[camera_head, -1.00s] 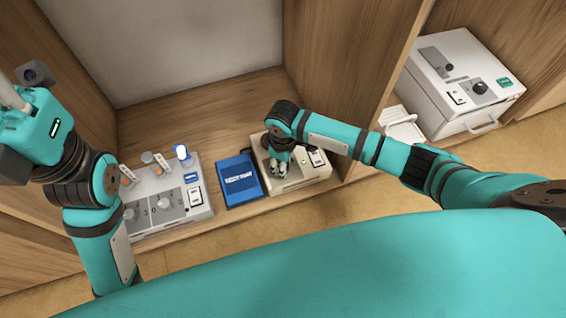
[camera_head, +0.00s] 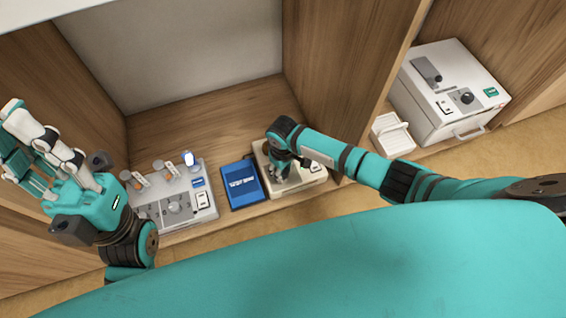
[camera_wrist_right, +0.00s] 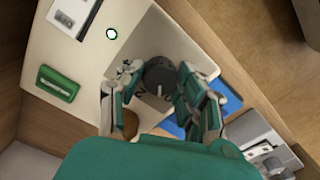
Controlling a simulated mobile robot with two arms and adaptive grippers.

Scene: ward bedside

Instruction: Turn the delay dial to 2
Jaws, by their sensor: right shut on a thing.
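The delay dial (camera_wrist_right: 160,75) is a dark grey round knob with a pale pointer line, on top of a beige device (camera_head: 305,178). In the right wrist view it sits between the fingertips of my right gripper (camera_wrist_right: 158,82), which is shut on it. In the head view the right gripper (camera_head: 283,172) comes down onto the device and hides the dial. My left gripper (camera_head: 25,150) is raised at the far left, fingers spread and empty, away from the devices.
A grey-white device with knobs (camera_head: 186,221) stands further left, below my left gripper. A white machine (camera_head: 470,118) and a small white tray (camera_head: 394,140) stand right of the wooden divider (camera_head: 345,80).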

